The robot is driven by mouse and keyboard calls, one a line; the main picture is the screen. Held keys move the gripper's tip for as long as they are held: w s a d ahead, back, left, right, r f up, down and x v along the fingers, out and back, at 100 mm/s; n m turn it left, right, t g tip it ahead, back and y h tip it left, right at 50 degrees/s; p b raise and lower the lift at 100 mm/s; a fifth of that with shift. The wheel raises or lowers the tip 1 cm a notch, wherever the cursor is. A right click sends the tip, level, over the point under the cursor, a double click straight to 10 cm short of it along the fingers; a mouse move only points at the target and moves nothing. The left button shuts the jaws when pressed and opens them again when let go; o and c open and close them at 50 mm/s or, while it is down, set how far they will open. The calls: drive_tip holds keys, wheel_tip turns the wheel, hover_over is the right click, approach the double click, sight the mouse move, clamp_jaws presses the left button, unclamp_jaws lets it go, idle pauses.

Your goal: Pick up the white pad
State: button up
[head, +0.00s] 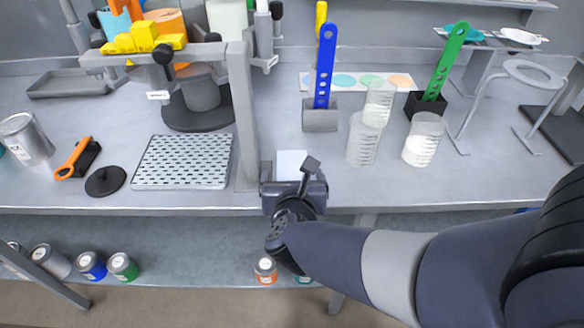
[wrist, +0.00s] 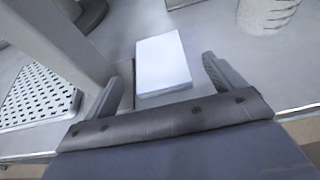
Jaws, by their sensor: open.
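The white pad (head: 291,163) lies flat on the grey bench near its front edge, partly hidden behind my gripper in the head view. In the wrist view the pad (wrist: 162,63) is a white rectangular block, slightly turned, lying ahead of and between my fingers. My gripper (wrist: 168,82) is open, one finger to the left of the pad and one to the right, with a gap on each side. It holds nothing. In the head view my gripper (head: 294,172) is over the front edge of the bench, just in front of the pad.
A metal frame post (head: 242,120) stands close left of the pad, beside a perforated tray (head: 183,162). A blue-handled tool in a grey block (head: 320,116) stands behind. Clear beakers (head: 363,140) stand to the right. Paint cans (head: 123,266) sit on the lower shelf.

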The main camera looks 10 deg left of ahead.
sight(292, 167)
drive_tip(key=shift+x, duration=2.3)
drive_tip(key=shift+c, duration=0.2)
